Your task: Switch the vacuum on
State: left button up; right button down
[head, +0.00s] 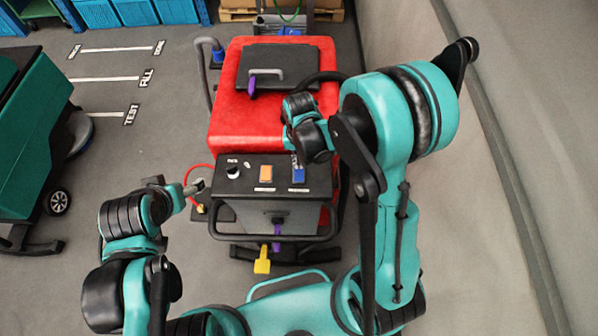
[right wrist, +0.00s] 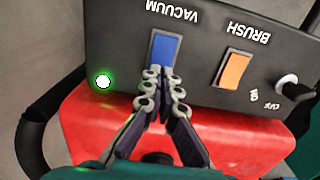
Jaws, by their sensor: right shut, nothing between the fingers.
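The scrubber's black control panel (head: 245,187) carries a blue rocker switch (head: 298,175). In the right wrist view the blue switch (right wrist: 163,48) sits beside the upside-down word VACUUM. A round lamp (right wrist: 103,81) near it glows green. My right gripper (right wrist: 160,76) is shut and empty, with its fingertips at the near end of the blue switch, overlapping it in the picture. I cannot tell whether they touch it. In the head view my right gripper (head: 297,157) partly hides the panel's top edge. My left gripper (head: 196,187) is left of the panel; its jaws are too small to read.
An orange BRUSH switch (right wrist: 234,70) and a key knob (right wrist: 287,81) are beside the blue switch. The red tank (head: 225,130) has a black lid (head: 300,65). A green machine (head: 30,140) stands at left, a pale wall (head: 480,200) at right.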

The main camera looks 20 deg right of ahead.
jog(key=shift+f+b, duration=1.05)
dwell(0.4)
jog(key=shift+r+p, duration=2.3)
jog(key=shift+r, duration=1.3)
jog(key=shift+f, duration=0.15)
